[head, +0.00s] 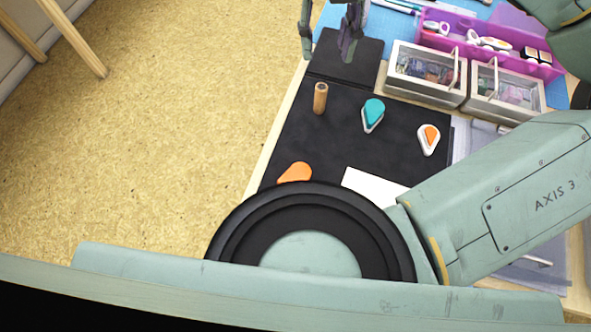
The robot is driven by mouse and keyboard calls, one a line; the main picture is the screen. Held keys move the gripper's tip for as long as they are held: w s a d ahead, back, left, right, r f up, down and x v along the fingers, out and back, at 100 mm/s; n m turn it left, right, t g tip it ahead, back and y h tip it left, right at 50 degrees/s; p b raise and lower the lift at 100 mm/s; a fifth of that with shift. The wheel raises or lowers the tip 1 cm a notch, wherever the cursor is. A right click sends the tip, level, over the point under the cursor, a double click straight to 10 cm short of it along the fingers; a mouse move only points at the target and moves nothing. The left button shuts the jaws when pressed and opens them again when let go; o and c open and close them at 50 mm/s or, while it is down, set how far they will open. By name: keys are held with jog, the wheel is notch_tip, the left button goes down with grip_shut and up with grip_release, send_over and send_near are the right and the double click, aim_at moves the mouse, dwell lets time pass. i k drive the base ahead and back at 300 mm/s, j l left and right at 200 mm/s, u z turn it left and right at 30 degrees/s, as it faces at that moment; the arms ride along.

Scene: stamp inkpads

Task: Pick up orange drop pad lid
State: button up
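An orange drop-shaped piece (296,172), which looks like the orange drop pad lid, lies on the black mat near its left edge. My own arm hides its lower part. An orange drop pad in a white base (429,138) sits farther right on the mat. My gripper (329,36) is at the top of the head view, over the far end of the mat. Its two fingers are apart with nothing between them. It is well away from both orange pieces.
A teal drop pad (373,113) and a wooden-handled stamp (320,98) stand on the black mat (345,140). White paper (372,187) lies near my arm. Two metal-framed boxes (425,73) and a purple tray (545,72) fill the back right.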

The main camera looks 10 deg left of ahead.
aim_at(299, 171)
jog(key=k+u, duration=0.75)
jog(key=i+l, duration=0.05)
jog(key=i, duration=0.05)
